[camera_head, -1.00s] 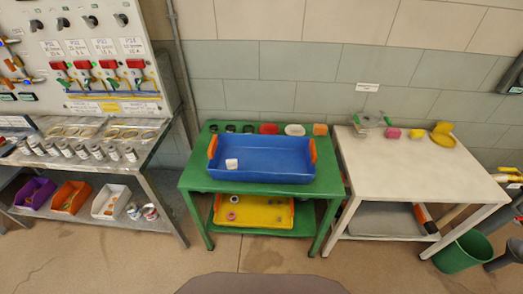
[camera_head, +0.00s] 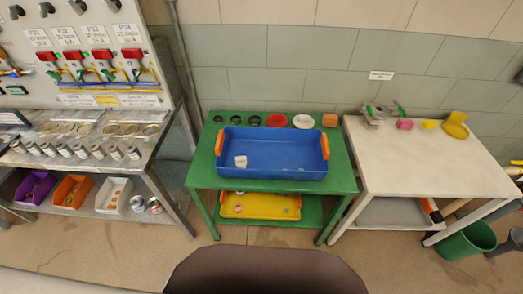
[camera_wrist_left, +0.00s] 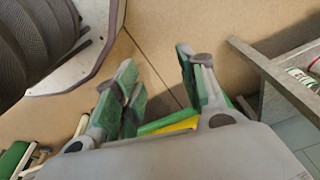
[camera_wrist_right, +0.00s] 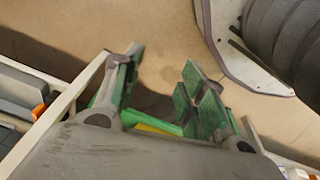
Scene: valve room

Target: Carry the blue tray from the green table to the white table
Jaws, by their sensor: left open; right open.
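The blue tray (camera_head: 285,155) with orange end handles sits on the green table (camera_head: 340,175) in the head view. A small white block (camera_head: 240,161) lies inside it at the left. The white table (camera_head: 400,170) stands just right of the green table. Neither gripper shows in the head view. In the left wrist view my left gripper (camera_wrist_left: 155,75) is open and empty above the floor. In the right wrist view my right gripper (camera_wrist_right: 160,80) is open and empty, also above the floor. Parts of the green table show beyond both grippers' fingers.
Black rings, a red dish (camera_head: 277,121) and a white dish (camera_head: 303,121) line the green table's back. A scale (camera_head: 378,113), pink block (camera_head: 405,124) and yellow items stand at the white table's back; its front is clear. A steel bench (camera_head: 140,150) stands left. A green bucket (camera_head: 466,240) stands right.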

